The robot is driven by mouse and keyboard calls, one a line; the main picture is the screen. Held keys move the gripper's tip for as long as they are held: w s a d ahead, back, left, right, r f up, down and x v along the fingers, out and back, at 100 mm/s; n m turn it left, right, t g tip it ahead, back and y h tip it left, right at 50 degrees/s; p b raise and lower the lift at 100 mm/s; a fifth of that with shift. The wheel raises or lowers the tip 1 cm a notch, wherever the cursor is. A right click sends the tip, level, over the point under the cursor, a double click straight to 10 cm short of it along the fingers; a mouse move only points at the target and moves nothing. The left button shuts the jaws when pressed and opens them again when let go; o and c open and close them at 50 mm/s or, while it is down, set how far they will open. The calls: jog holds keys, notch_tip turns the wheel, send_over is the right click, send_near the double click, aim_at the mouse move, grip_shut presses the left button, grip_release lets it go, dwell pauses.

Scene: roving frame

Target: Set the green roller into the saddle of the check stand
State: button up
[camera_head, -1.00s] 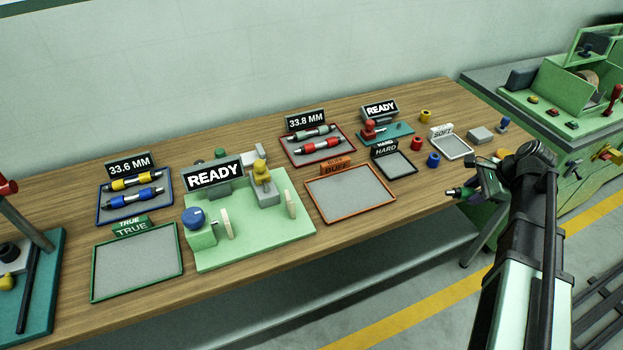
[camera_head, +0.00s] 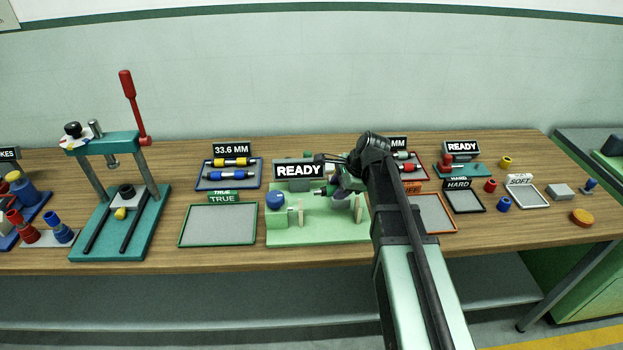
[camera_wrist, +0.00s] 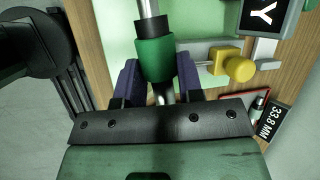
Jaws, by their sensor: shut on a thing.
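My gripper (camera_wrist: 158,72) is shut on the green roller (camera_wrist: 152,58), with one dark finger on each side of its green sleeve. The roller's bare metal shaft and black collar extend beyond the sleeve. In the head view, the roller (camera_head: 327,191) shows partly beside the gripper, over the light green check stand (camera_head: 315,234). The check stand carries a READY sign (camera_head: 299,171), a blue knob (camera_head: 275,201) and a yellow knob (camera_wrist: 239,68). My arm hides the stand's right part in the head view. I cannot tell whether the roller touches the saddle.
The TRUE tray (camera_head: 218,226) is left of the stand, empty. The blue-rimmed 33.6 MM tray (camera_head: 257,184) behind it holds yellow and blue rollers. The orange-rimmed BUFF tray (camera_head: 436,213) is to the right, partly behind my arm. A teal press (camera_head: 157,205) stands further left.

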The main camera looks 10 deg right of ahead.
jog(key=shift+m+t, duration=0.4)
jog(key=shift+m, duration=0.2)
jog(key=a, duration=0.1)
jog(key=a+r, duration=0.1)
jog(key=w+a+r, duration=0.1)
jog(key=a, duration=0.1)
jog(key=shift+a+p, duration=0.1)
jog(key=shift+p, duration=0.25)
jog(key=shift+f, duration=0.15)
jog(key=shift+a, duration=0.1)
notch_tip(320, 180, down, 5)
jog(key=b, duration=0.5)
jog(key=shift+f+b, duration=1.25)
jog(key=shift+b, duration=0.1)
jog(key=shift+f, duration=0.15)
jog(key=shift+f+b, duration=0.65)
jog(key=shift+b, duration=0.1)
jog(key=o, duration=1.1)
